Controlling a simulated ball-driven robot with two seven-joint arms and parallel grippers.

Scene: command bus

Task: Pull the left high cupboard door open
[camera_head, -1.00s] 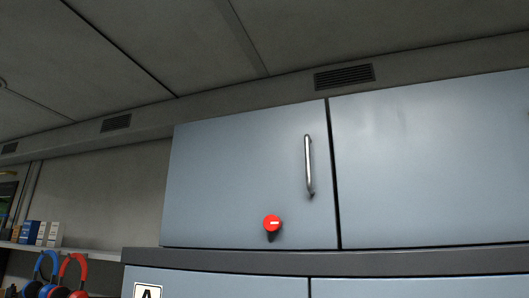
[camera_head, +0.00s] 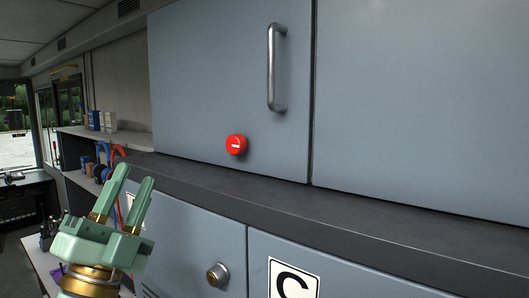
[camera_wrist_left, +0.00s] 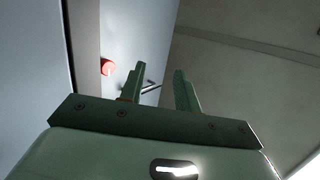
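The left high cupboard door (camera_head: 210,70) is a flat grey-blue panel, shut flush beside the door to its right. Its upright metal bar handle (camera_head: 272,67) sits near its right edge, and a red round knob (camera_head: 236,144) sits lower down. My left gripper (camera_head: 133,192) is open and empty, below and to the left of the knob, apart from the door. In the left wrist view the open fingers (camera_wrist_left: 158,80) point up, with the red knob (camera_wrist_left: 108,67) to their left and the handle (camera_wrist_left: 151,87) seen between them. My right gripper is out of view.
A dark ledge (camera_head: 240,186) runs beneath the high cupboards. A shelf (camera_head: 105,138) with small boxes and red and blue headsets is at the left.

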